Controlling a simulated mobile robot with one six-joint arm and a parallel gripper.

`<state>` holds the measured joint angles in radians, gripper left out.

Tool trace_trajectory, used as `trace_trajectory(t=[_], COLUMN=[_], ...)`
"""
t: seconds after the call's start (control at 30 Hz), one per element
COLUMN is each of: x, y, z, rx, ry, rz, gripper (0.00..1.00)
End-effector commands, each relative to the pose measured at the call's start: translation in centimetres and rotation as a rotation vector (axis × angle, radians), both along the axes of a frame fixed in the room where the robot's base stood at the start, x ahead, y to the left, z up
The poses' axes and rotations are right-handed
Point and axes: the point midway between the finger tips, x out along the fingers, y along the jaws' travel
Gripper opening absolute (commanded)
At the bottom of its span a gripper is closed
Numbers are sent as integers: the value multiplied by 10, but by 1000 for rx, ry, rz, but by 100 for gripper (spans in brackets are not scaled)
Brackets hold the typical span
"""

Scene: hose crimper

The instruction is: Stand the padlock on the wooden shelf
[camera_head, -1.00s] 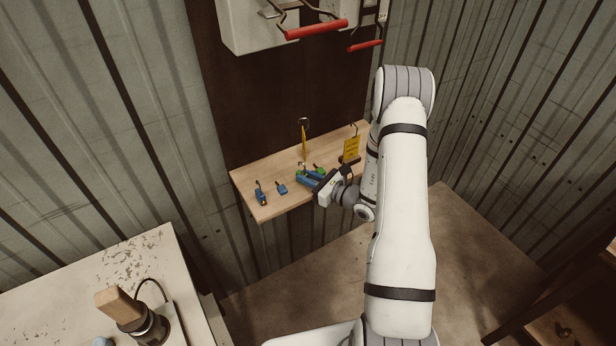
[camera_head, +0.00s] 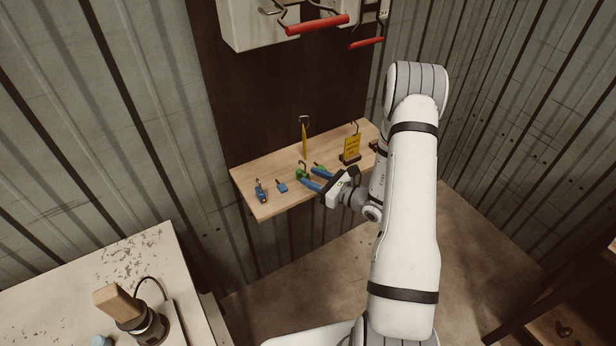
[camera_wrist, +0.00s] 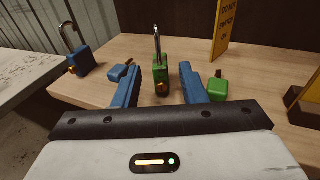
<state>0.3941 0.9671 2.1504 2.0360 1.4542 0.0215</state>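A green padlock (camera_wrist: 160,75) with a brass keyhole part stands upright on the wooden shelf (camera_head: 262,211), its shackle pointing up. In the head view, the same padlock (camera_head: 301,172) is near the middle of the shelf, partly hidden by a finger. My gripper (camera_wrist: 162,88) is open, with blue fingers spread on either side of the padlock's line. Gaps show on both sides, and the padlock appears to be beyond or at the fingertips. In the head view, my gripper (camera_head: 307,177) reaches over the shelf from the right.
A blue padlock (camera_wrist: 82,60) stands at the left, with a smaller blue block (camera_wrist: 120,72) near the left finger. A small green block (camera_wrist: 217,88) lies beside the right finger. Yellow sign tags (camera_head: 352,146) stand behind and right. A dark panel rises behind the shelf.

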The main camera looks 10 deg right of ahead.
Motion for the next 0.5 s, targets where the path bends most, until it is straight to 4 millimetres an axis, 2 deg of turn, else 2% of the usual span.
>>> trace_trajectory(t=[0.2, 0.3, 0.5], x=[-38, -53, -69], y=[-35, -46, -60], z=[2, 5, 9], rx=[0, 0, 0], ry=[0, 0, 0], rz=[-8, -5, -3], gripper=[38, 38, 38])
